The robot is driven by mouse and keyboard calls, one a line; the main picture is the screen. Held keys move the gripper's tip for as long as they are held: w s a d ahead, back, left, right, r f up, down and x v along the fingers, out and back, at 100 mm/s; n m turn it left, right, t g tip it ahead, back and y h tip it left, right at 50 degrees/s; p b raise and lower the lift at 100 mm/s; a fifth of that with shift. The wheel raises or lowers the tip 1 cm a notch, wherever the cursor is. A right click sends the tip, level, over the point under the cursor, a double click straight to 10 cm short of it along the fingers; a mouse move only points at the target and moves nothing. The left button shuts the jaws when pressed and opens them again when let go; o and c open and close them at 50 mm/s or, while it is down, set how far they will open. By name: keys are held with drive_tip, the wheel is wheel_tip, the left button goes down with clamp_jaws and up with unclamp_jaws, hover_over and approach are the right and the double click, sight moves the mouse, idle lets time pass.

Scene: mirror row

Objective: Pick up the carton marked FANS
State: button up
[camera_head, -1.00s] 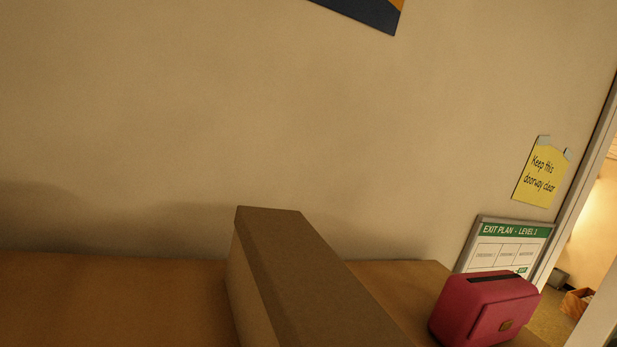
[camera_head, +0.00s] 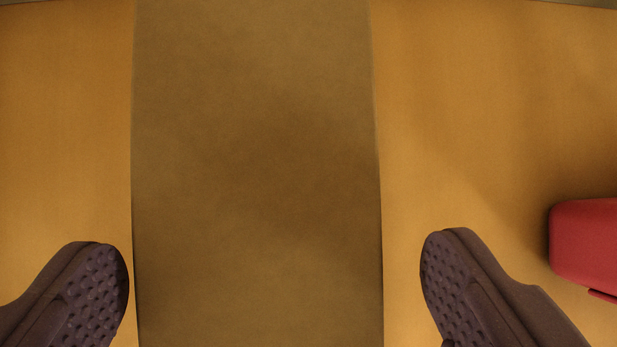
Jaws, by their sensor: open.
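A long brown carton (camera_head: 256,150) fills the middle of the view, seen from above. No marking shows on the face in view, so I cannot tell whether it reads FANS. My gripper (camera_head: 274,285) is open, with one dark, studded finger to the left of the carton and the other to its right. The left finger is close to the carton's left edge; the right finger has a wider gap. Neither finger visibly grips it. The carton's near end is cut off by the bottom of the picture.
A red case-like object (camera_head: 585,240) stands at the right edge, to the right of my right finger. The orange-brown surface (camera_head: 60,130) is bare on the left of the carton and between the carton and the red object. A strip of wall shows along the top corners.

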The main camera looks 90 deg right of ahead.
drive_tip(key=p+x, duration=0.1)
drive_tip(key=x, duration=0.4)
drive_tip(key=shift+w+a, duration=0.1)
drive_tip(key=shift+a, duration=0.05)
drive_tip(key=shift+r, duration=0.1)
drive_tip(key=c, duration=1.1)
drive_tip(key=shift+c, duration=0.2)
